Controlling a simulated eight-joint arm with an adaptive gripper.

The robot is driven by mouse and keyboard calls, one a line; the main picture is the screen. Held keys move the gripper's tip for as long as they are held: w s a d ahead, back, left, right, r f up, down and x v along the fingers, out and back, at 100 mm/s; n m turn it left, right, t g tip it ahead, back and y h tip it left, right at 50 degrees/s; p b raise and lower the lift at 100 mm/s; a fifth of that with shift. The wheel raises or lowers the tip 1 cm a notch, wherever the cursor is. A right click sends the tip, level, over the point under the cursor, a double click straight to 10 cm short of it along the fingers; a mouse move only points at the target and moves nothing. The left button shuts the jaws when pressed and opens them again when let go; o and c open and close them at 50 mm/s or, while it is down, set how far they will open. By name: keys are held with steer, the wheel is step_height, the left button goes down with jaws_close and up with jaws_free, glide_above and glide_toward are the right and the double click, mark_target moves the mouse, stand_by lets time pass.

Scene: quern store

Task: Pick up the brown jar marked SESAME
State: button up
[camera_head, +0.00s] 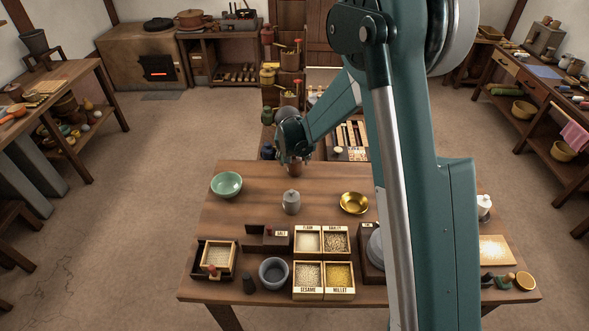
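A small brown object (294,170), perhaps the brown jar, shows at the far part of the wooden table (330,178), directly below my gripper (295,158). My gripper points down and covers its upper part. No marking on it can be read. The fingers are too small and dark to tell whether they are open or shut, or whether they touch it. A bin labelled SESAME (308,291), with pale seeds, stands at the table's near side.
A lidded grey jar (291,203) stands just nearer than my gripper. A green bowl (227,184) is left, a brass bowl (354,203) right. Bins, a grey pot (274,272) and a tray fill the near side. My arm hides part of the table's right side.

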steer(key=shift+c, duration=0.5)
steer(key=c, duration=1.3)
steer(key=shift+r, duration=0.2)
step_height(320, 180, up, 10)
steer(key=shift+f+p, duration=0.15)
steer(key=shift+p, duration=0.75)
